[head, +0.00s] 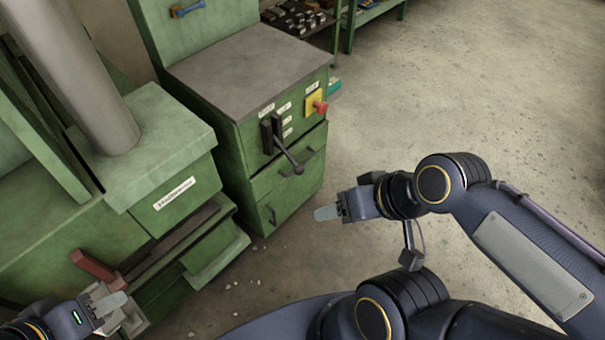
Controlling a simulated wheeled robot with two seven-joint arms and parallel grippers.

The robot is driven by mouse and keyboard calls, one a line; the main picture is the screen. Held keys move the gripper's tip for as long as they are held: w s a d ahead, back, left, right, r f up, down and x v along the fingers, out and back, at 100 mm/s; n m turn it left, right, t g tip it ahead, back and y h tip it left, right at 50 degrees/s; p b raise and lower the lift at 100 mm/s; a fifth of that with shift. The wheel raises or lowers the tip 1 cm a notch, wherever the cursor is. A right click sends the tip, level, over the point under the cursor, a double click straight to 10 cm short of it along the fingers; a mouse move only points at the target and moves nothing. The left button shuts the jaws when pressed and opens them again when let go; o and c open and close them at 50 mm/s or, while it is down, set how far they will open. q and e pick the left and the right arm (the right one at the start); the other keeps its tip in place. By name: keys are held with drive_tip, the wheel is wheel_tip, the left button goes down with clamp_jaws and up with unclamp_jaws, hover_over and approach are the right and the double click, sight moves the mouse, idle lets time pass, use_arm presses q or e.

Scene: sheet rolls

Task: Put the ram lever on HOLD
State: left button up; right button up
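The black lever (288,155) is on the front of the green cabinet (245,150). Its rod slants down to the right from a dark upright plate and ends in a dark knob. Several small white labels (287,120) sit beside and above it, too small to read, so its setting cannot be told. My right gripper (326,213) is in the air at lower right of the lever, apart from it, seen edge-on with one pale fingertip showing. My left gripper (112,304) is at the lower left, below a red handle, far from the black lever; its finger gap is unclear.
A red knob on a yellow plate (315,104) sits right of the lever. The red handle (95,266) belongs to the green machine at left, which has a grey column (80,70) and a labelled box (175,195). Bare concrete floor (480,100) lies right.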

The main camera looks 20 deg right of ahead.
sight(296, 168)
idle(0.4)
drive_tip(key=shift+c, duration=0.6)
drive_tip(key=shift+w+a+f+b, duration=0.1)
drive_tip(key=shift+f+b, duration=0.2)
drive_tip(key=shift+c, duration=0.3)
drive_tip(key=w+a+f+m+y+b, duration=0.4)
drive_tip(key=w+f+m+y+b, duration=0.5)
drive_tip(key=w+f+b, duration=0.6)
drive_tip(key=w+d+f+m+t+h+b, duration=0.3)
drive_tip(key=w+d+f+m+t+b, duration=0.3)
drive_tip(key=w+f+m, duration=0.4)
drive_tip(key=w+d+f+m+t+h+b, duration=0.2)
drive_tip(key=w+d+f+m+t+b, duration=0.4)
drive_tip(key=d+f, duration=0.45)
drive_tip(key=shift+m+g, duration=0.6)
drive_tip(key=x, duration=0.3)
drive_tip(key=f+b+x, duration=0.1)
drive_tip(key=x, duration=0.2)
drive_tip(key=a+x, duration=0.1)
drive_tip(key=x, duration=0.2)
drive_tip(key=shift+s+f+b, duration=0.25)
drive_tip(key=shift+f+b, duration=0.05)
drive_tip(key=shift+f, duration=0.1)
